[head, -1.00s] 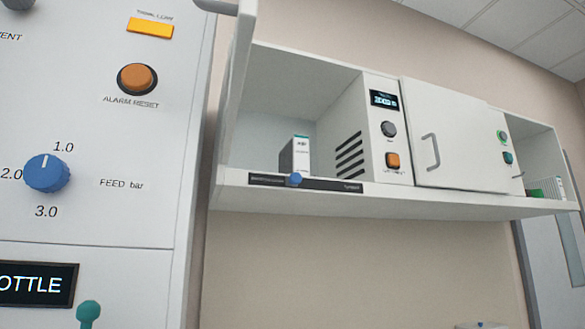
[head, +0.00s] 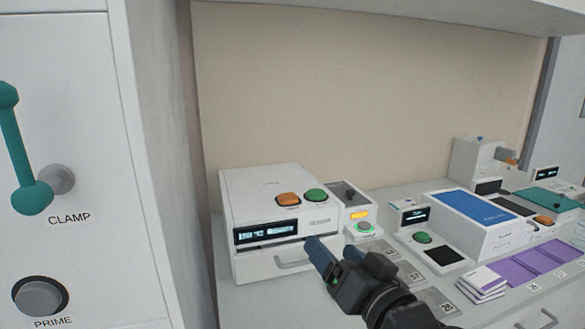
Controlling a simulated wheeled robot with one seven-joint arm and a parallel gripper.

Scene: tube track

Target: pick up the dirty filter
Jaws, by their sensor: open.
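I do not see a dirty filter that I can identify in the head view. My gripper (head: 318,258) is in view at the lower middle, dark with blue-grey fingers. It is open and I see nothing held between its fingers. It is in front of a white bench device (head: 270,215) with an orange and a green button, a small display and a drawer handle. The gripper and wrist hide part of the bench behind them.
A tall white panel (head: 75,150) with a teal clamp lever (head: 18,160) stands close at left. The bench holds a blue-topped device (head: 475,212), purple mats (head: 520,262), white booklets (head: 483,281) and numbered grey pads (head: 437,301). A shelf edge (head: 430,14) runs overhead.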

